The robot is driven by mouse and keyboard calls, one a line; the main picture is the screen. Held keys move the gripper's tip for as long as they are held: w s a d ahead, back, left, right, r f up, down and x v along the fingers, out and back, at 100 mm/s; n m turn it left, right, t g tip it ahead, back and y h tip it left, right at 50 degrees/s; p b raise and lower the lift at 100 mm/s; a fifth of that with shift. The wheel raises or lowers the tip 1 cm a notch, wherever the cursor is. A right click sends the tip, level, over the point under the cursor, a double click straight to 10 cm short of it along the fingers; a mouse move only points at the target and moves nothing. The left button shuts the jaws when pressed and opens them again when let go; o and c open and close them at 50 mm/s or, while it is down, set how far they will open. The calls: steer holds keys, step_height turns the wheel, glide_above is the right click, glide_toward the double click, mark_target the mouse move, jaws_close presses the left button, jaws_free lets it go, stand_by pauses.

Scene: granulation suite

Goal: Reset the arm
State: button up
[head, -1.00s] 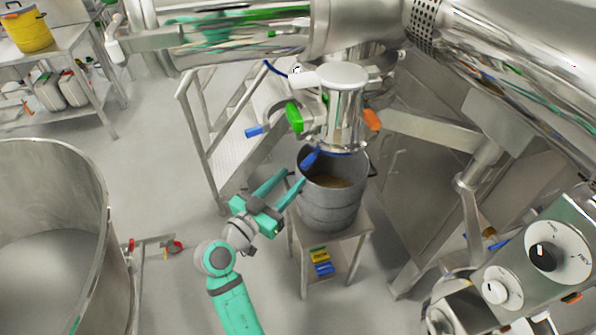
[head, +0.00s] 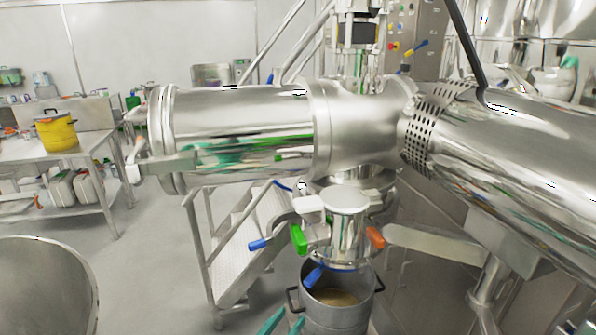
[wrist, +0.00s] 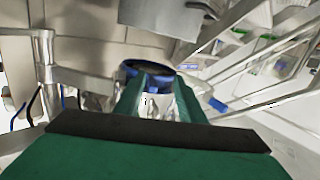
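My gripper (head: 284,322) shows only as two teal fingertips at the bottom edge of the head view. They are apart, with nothing seen between them, just left of a grey metal bucket (head: 318,318). The rest of my arm is out of the head view. In the wrist view, the two teal fingers of my gripper (wrist: 158,98) reach forward with a gap between them. They point towards a round, blue-edged metal part, which is partly hidden by the fingers.
The bucket holds brown material and stands under a metal outlet (head: 346,225) with blue, green and orange handles. A large steel cylinder (head: 240,135) spans above. Metal steps (head: 240,245) stand behind. A big round vessel (head: 45,285) is at lower left. Floor between them is clear.

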steer(key=s+f+n+y, duration=0.6)
steer(key=s+f+y, duration=0.2)
steer(key=s+f, duration=0.9)
steer(key=s+d+r, duration=0.1)
steer(key=s+r, duration=0.2)
steer(key=s, duration=0.7)
steer(key=s+d+r+m, duration=0.1)
steer(key=s+d+r, duration=0.1)
steer(key=s, duration=0.9)
steer(key=shift+r+y, duration=0.3)
steer(key=shift+r, duration=0.35)
steer(key=shift+s, duration=0.1)
steer(key=shift+c, duration=0.6)
